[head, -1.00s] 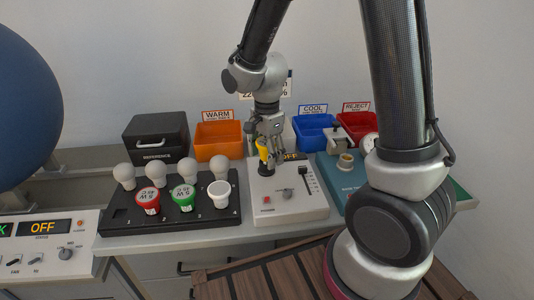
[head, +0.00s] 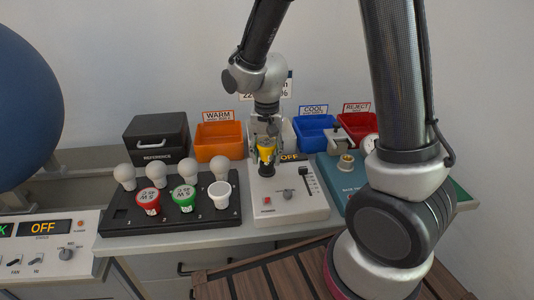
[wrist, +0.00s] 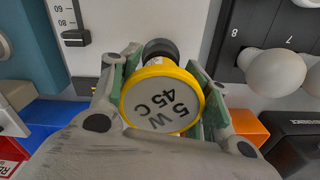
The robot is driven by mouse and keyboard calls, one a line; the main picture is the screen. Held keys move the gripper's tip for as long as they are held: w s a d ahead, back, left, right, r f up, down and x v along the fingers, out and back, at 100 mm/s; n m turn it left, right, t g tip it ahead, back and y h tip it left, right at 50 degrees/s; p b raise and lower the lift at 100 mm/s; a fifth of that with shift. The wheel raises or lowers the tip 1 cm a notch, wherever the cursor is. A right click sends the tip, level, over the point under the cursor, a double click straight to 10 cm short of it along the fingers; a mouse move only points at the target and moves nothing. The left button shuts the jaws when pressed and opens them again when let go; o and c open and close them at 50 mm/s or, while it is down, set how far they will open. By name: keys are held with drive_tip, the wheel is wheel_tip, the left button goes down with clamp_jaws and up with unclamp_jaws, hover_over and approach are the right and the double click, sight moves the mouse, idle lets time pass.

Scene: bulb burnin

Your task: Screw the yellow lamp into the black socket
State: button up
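The yellow lamp (head: 266,154), its round face marked "5 W 45 C", sits over the black socket (head: 267,169) on the white tester. In the wrist view the lamp (wrist: 162,97) fills the space between my finger pads, with part of the black socket (wrist: 160,48) showing behind it. My gripper (head: 267,146) has one finger on each side of the lamp; the pads lie close against its rim and it looks shut on it. The lamp's base is hidden, so how deep it sits cannot be told.
The white tester (head: 292,207) has a slider and a red switch. A black rack (head: 180,215) with several lamps stands to its left. Orange (head: 219,142), blue (head: 312,130) and red bins are behind, and a teal fixture (head: 345,184) is close on the right.

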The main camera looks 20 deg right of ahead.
drive_tip(key=c, duration=0.3)
drive_tip(key=m, duration=0.6)
drive_tip(key=shift+s, duration=0.15)
drive_tip(key=m, duration=0.7)
drive_tip(key=shift+s+m, duration=0.1)
drive_tip(key=shift+m, duration=0.3)
drive_tip(key=m, duration=0.3)
drive_tip(key=shift+m, duration=0.3)
drive_tip(key=m, duration=0.5)
drive_tip(key=shift+s+f+m, duration=0.1)
drive_tip(key=shift+s+m, duration=0.05)
drive_tip(key=shift+m, duration=0.15)
drive_tip(key=o, duration=1)
